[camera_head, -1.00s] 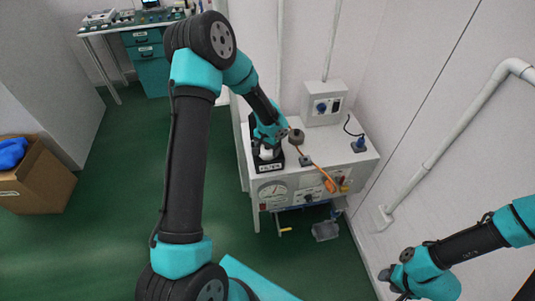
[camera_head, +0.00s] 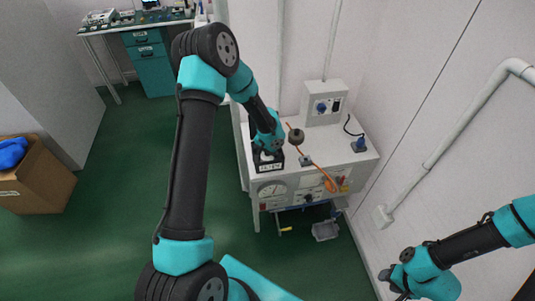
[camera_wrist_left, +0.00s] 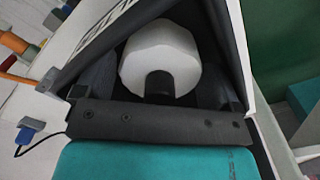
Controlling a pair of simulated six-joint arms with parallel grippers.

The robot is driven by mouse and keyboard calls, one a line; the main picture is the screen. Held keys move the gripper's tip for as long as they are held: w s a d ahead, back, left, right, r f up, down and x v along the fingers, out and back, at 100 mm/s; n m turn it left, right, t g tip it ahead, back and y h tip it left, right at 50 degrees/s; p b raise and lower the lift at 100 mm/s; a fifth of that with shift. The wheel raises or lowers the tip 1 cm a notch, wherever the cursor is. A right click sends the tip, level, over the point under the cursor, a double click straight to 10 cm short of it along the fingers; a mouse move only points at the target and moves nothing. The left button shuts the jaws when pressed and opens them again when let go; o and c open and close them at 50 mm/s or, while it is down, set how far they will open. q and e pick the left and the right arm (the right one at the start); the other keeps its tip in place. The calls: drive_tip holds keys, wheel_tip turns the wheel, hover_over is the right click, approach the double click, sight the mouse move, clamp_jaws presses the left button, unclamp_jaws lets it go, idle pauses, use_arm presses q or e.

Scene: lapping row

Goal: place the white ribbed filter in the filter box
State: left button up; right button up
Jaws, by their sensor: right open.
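The white ribbed filter (camera_wrist_left: 158,52) sits between the two fingers of my left gripper (camera_wrist_left: 157,78) in the left wrist view, with both fingers against its sides. Dark walls of the filter box (camera_wrist_left: 232,45) surround filter and fingers. In the head view the black filter box (camera_head: 257,167), with a white label on its front, stands at the left end of the white bench. My left gripper (camera_head: 268,149) points down into it and largely hides the filter there. Whether the filter touches the box floor is hidden. My right gripper (camera_head: 392,281) is open and empty at the lower right.
The white bench (camera_head: 312,164) carries a grey switch box (camera_head: 323,103), a dark round part (camera_head: 296,136), an orange cable and a blue plug (camera_head: 359,144). A cardboard box (camera_head: 38,180) stands far left.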

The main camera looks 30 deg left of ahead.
use_arm(q)
drive_tip(key=shift+r, duration=0.1)
wheel_tip(320, 180, up, 12)
idle(0.7)
idle(0.3)
